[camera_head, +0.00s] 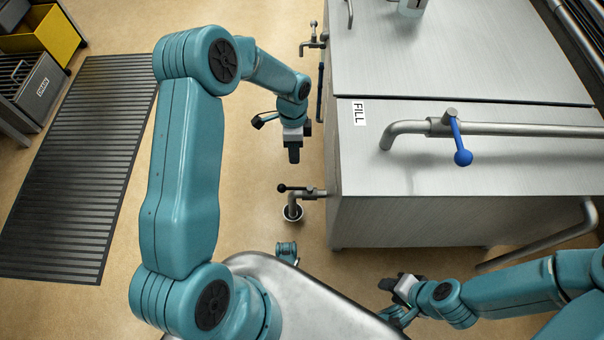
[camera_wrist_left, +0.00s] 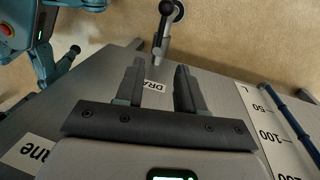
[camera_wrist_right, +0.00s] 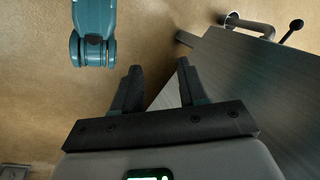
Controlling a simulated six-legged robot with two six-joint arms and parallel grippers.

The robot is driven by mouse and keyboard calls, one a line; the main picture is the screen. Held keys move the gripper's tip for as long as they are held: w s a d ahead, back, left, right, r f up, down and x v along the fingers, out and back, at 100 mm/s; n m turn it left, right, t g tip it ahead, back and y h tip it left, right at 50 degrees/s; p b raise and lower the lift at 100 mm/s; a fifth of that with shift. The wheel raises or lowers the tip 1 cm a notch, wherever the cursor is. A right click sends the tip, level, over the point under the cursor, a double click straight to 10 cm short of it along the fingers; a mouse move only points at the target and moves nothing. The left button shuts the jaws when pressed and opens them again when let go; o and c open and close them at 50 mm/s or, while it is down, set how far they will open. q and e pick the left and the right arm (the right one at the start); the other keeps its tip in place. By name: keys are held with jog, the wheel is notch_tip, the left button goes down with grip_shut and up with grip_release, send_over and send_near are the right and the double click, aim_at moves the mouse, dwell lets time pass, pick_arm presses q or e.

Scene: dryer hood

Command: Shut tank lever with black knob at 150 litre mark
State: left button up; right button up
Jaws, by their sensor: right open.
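The tank's drain valve has a thin lever with a black knob (camera_head: 283,188); the lever lies roughly along the outlet pipe (camera_head: 308,193). The black knob also shows in the left wrist view (camera_wrist_left: 166,8) and the right wrist view (camera_wrist_right: 297,24). My left gripper (camera_head: 293,158) is open and empty, above and slightly behind the knob, not touching it. My right gripper (camera_head: 389,284) is open and empty near the tank's front. The litre scale (camera_wrist_left: 264,135) shows 50, 100 and part of 150 in the left wrist view. Its blue gauge tube (camera_wrist_left: 290,122) looks blue along its visible length.
A lever with a blue knob (camera_head: 463,157) sits on the fill pipe (camera_head: 520,130) above the steel tank (camera_head: 360,222). Another valve (camera_head: 312,40) stands further back. Floor left of the tank is mostly clear.

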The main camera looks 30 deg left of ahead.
pick_arm(q)
jog(key=f+b, duration=0.2)
jog(key=f, duration=0.3)
jog(key=s+f+b, duration=0.1)
jog(key=f+b, duration=0.1)
jog(key=f, duration=0.3)
jog(key=s+d+f+b, duration=0.1)
jog(key=f+b, duration=0.1)
jog(key=f, duration=0.3)
jog(key=shift+s+d+f, duration=0.1)
jog(key=shift+s+f, duration=0.15)
jog(key=shift+f, duration=0.1)
pick_arm(e)
jog(key=shift+m, duration=0.4)
jog(key=f, duration=0.1)
jog(key=d+f, duration=0.1)
jog(key=f, duration=0.1)
jog(key=w+f, duration=0.1)
jog(key=f, duration=0.1)
jog(key=shift+d, duration=0.2)
pick_arm(q)
grip_shut()
